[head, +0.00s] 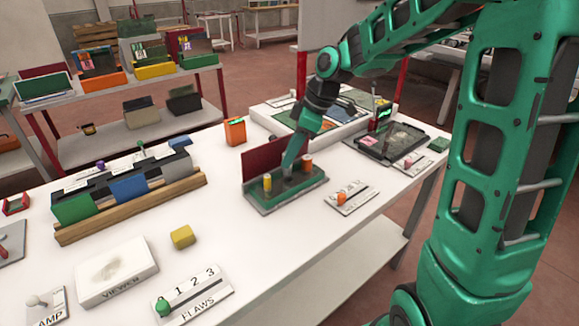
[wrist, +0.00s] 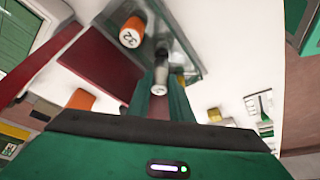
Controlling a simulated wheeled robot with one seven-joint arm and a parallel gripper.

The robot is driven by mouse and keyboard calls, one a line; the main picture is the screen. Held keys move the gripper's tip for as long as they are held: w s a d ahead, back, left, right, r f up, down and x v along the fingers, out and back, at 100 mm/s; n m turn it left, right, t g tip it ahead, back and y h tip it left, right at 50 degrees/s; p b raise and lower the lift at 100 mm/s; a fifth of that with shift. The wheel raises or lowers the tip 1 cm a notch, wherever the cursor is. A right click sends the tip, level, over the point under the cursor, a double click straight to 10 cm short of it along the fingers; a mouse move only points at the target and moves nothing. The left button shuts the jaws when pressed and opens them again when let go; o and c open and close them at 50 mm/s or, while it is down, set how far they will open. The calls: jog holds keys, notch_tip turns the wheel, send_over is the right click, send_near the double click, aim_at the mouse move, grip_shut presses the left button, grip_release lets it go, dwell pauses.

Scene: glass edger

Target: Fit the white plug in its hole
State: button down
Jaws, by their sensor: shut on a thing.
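The green plug stand (head: 262,207) is on the white table, with a dark red panel (head: 262,158) upright at its back left. A yellow plug (head: 267,182) and an orange plug (head: 307,162) stand on it. The orange plug (wrist: 131,33) shows its numbered white top in the wrist view. My gripper (head: 288,168) points down over the stand, between these two plugs. In the wrist view my gripper (wrist: 161,98) is shut on the white plug (wrist: 159,89), whose marked white end faces the camera. Its lower end and its hole are hard to make out, so I cannot tell whether it is in.
An orange box (head: 235,131) stands behind the stand. A card with an orange piece (head: 344,198) lies to its right, and a dark tray (head: 400,142) lies beyond. A yellow block (head: 183,237) and the flaws panel (head: 195,293) are in front. Clear table surrounds the stand's front.

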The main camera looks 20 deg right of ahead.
aim_at(290, 173)
jog(key=shift+f, duration=2.1)
jog(key=c, duration=1.6)
grip_release()
jog(key=shift+d, duration=0.1)
jog(key=shift+r, duration=0.1)
jog(key=v, duration=1.2)
jog(key=s+d+f+m+h, duration=0.1)
jog(key=s+d+m, duration=0.3)
jog(key=s, duration=0.5)
jog(key=s+d+f+m+g+h, duration=0.1)
jog(key=s+d+f+m, duration=0.3)
jog(key=s+m, duration=0.4)
jog(key=s+d+f+m+g+h, duration=0.1)
jog(key=s+d+f+m, duration=0.1)
jog(key=s+d+m, duration=0.2)
jog(key=shift+s+d+f+m+h, duration=0.15)
jog(key=shift+s+m, duration=0.35)
jog(key=shift+s, duration=0.9)
jog(key=shift+s+d+f+m+h, duration=0.1)
jog(key=shift+s+m, duration=0.4)
jog(key=shift+s, duration=0.85)
jog(key=shift+s+d+f+m+h, duration=0.15)
jog(key=shift+s+m, duration=0.35)
jog(key=shift+s, duration=0.9)
